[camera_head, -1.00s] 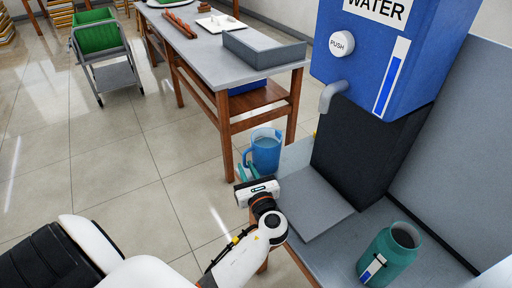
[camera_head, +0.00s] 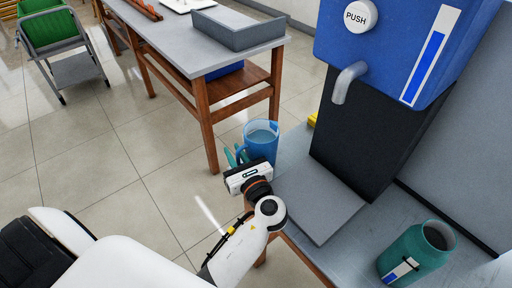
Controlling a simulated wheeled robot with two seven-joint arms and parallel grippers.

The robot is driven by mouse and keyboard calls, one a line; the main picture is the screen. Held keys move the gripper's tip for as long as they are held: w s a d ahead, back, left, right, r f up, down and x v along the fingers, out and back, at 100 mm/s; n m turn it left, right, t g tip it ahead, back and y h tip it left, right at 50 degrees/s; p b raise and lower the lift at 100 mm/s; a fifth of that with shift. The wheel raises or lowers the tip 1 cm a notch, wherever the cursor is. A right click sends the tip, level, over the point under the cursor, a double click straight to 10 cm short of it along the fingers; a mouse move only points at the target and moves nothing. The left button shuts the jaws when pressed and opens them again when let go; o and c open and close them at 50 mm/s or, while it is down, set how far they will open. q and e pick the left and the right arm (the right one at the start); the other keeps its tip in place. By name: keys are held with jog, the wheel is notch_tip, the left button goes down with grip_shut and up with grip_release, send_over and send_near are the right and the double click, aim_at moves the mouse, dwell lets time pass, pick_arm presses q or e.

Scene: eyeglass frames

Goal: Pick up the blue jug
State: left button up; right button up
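The blue jug (camera_head: 260,137) stands upright at the far left edge of the dispenser table, with liquid visible through its open top and its handle on the left. My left gripper (camera_head: 237,157) is just in front of the jug, at its handle side. Its two teal fingertips appear apart and close to the handle. The gripper body hides the jug's lower part, so contact with the handle cannot be told. My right gripper is out of view.
The blue water dispenser (camera_head: 385,45) with a spout and a grey tray (camera_head: 318,205) stands right of the jug. A teal jar (camera_head: 415,255) is at the lower right. A workbench (camera_head: 190,52) and a green cart (camera_head: 52,35) stand behind; the floor at left is clear.

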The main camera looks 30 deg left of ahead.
pick_arm(q)
jog(key=shift+d, duration=0.1)
jog(key=shift+c, duration=0.4)
grip_shut()
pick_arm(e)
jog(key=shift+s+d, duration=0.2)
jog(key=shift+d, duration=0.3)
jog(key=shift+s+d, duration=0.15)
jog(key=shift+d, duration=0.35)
